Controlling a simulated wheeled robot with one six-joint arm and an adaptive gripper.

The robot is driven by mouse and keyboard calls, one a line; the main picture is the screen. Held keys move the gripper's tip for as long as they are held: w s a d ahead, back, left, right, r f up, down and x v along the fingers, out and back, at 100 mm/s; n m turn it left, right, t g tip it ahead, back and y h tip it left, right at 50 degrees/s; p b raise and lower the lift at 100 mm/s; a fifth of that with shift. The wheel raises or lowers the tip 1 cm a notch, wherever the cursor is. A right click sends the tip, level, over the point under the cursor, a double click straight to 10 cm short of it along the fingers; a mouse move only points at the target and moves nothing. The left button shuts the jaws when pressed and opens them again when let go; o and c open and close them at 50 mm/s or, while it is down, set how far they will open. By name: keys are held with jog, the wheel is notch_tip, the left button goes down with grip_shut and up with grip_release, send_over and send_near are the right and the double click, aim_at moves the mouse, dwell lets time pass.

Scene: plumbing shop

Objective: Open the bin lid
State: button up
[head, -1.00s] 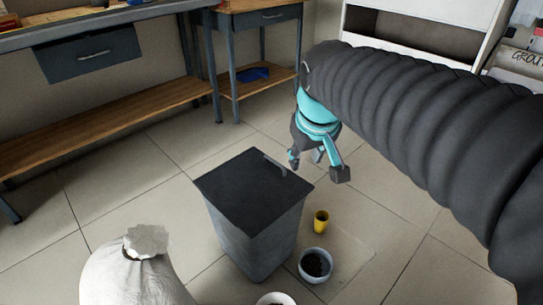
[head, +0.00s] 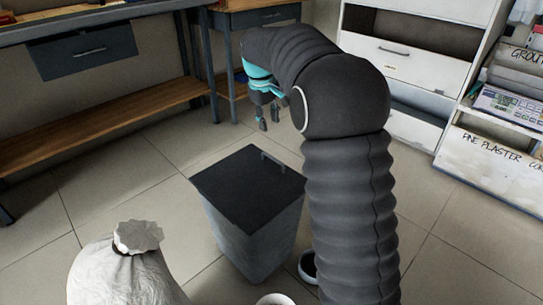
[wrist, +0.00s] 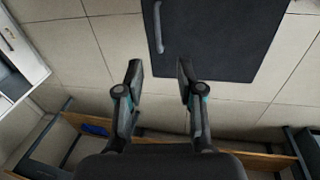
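The bin (head: 262,240) is a dark grey square bin standing on the tiled floor. Its flat black lid (head: 247,188) is shut, and a small bar handle (head: 276,160) sits near its far right edge. In the wrist view the lid (wrist: 215,40) is at the top and its handle (wrist: 158,27) is near the lid's left edge. My gripper (head: 268,118) is above and beyond the bin's far edge, apart from the handle. In the wrist view my gripper (wrist: 159,75) has its two fingers spread with nothing between them.
A white sack (head: 125,270) stands at the front left. A bowl (head: 307,265) is partly hidden behind my arm, right of the bin. A workbench (head: 110,105) runs along the back left. A white drawer cabinet (head: 405,65) stands at the back right. Floor left of the bin is clear.

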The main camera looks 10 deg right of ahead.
notch_tip(320, 180, down, 2)
jog(key=w, duration=0.2)
jog(key=b, duration=0.3)
send_near(273, 158)
jog(key=f, duration=0.2)
jog(key=w+f, duration=0.1)
jog(key=f, duration=0.2)
jog(key=d+f, duration=0.1)
jog(key=f, duration=0.2)
jog(key=shift+w, duration=0.25)
grip_shut()
